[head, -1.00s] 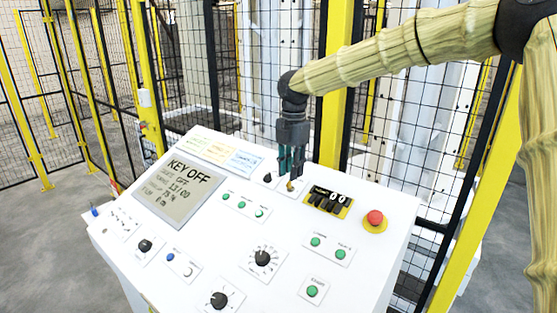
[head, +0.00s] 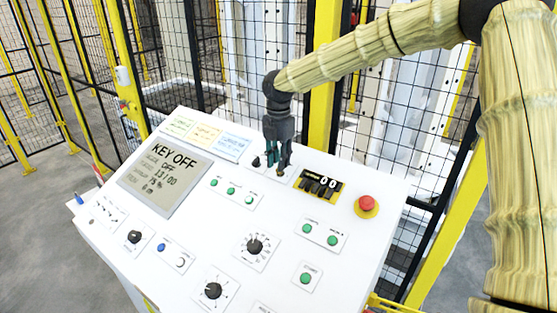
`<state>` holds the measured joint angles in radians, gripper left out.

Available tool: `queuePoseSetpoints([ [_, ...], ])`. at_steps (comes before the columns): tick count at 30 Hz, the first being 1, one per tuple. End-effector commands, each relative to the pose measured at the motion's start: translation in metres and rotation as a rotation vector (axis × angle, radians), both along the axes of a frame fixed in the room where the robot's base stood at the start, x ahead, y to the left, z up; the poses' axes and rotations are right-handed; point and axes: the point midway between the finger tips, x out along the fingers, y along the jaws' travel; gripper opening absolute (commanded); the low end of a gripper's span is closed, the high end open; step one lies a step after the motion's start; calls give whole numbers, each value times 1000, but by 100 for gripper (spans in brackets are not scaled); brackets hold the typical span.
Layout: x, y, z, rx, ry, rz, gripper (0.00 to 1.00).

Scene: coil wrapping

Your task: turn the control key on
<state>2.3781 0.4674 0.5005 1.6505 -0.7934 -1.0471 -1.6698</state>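The white control panel (head: 215,258) fills the middle of the head view. Its grey display (head: 166,175) reads "KEY OFF". The control key is a small brass-coloured piece (head: 280,173) near the panel's back edge, partly hidden by my gripper. My gripper (head: 278,163) points down at the key, with its two teal fingers a little apart, one on each side of a narrow gap. The fingertips are at or just above the key. I cannot tell whether they touch it.
A small black knob (head: 256,161) is just left of my gripper. Green buttons (head: 231,190) and dials (head: 254,246) lie nearer. A yellow post (head: 322,95) and mesh fence stand behind.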

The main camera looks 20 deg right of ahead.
Motion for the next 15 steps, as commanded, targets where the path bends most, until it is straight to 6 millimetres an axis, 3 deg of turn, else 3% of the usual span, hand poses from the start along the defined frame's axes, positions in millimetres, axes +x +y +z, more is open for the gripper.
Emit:
queuePoseSetpoints([
  [7,0,0,-18,-1,1,0,24],
  [15,0,0,-21,0,0,0,24],
])
